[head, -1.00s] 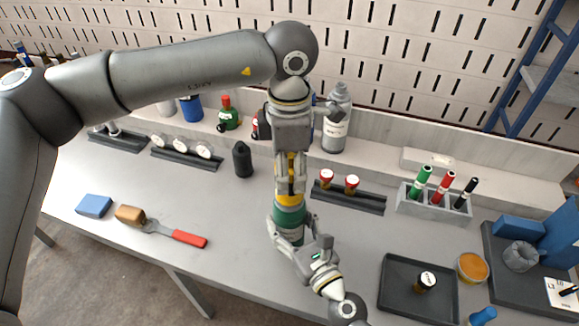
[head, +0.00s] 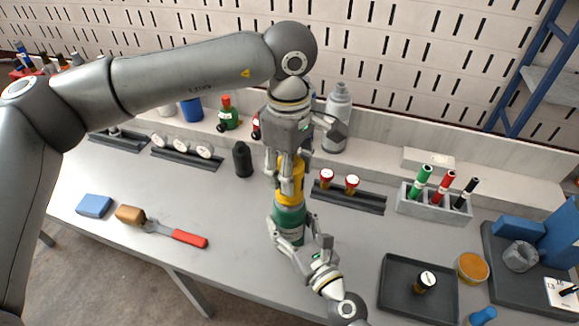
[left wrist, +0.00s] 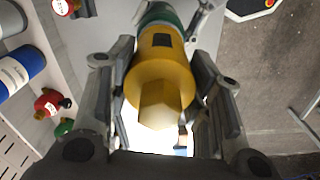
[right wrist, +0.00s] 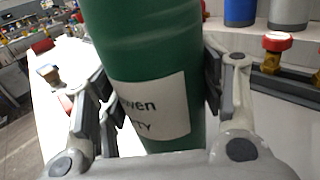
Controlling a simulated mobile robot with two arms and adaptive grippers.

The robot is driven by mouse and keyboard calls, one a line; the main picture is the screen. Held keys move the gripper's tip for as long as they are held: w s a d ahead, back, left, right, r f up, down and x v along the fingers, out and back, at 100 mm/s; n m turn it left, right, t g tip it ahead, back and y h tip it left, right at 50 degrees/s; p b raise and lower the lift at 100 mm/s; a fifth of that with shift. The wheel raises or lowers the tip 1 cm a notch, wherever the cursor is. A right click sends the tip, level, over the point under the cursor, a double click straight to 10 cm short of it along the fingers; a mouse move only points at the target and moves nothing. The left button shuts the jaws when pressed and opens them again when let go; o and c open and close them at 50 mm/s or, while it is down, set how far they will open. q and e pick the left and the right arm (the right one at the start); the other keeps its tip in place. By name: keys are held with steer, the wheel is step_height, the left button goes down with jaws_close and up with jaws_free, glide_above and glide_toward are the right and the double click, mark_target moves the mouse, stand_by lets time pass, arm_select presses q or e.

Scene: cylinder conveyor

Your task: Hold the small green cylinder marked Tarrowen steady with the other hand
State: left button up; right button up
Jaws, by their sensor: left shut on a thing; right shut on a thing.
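The small green cylinder (head: 289,216) stands upright over the bench, with a yellow top part (head: 290,190). My right gripper (head: 291,232) is shut on its green body from the front. In the right wrist view the green body (right wrist: 145,50) sits between the fingers, with a white label partly reading "wen" and "TY". My left gripper (head: 289,172) comes down from above and is shut on the yellow top. In the left wrist view the yellow top (left wrist: 160,80), with a hexagonal end, lies between the fingers. Whether the cylinder's base touches the bench is hidden.
A black bottle (head: 242,160) stands left of the grippers. A rack with two red-capped pieces (head: 370,199) is close on the right. A dark tray (head: 395,295) lies front right. A red-handled tool (head: 189,238) and blue block (head: 94,206) lie left on open bench.

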arm_select(q)
steer(key=m, duration=0.3)
stand_by(0.4)
steer(key=m, duration=0.6)
steer(key=shift+m, duration=0.3)
steer(key=shift+m, duration=0.9)
steer(key=m, duration=0.4)
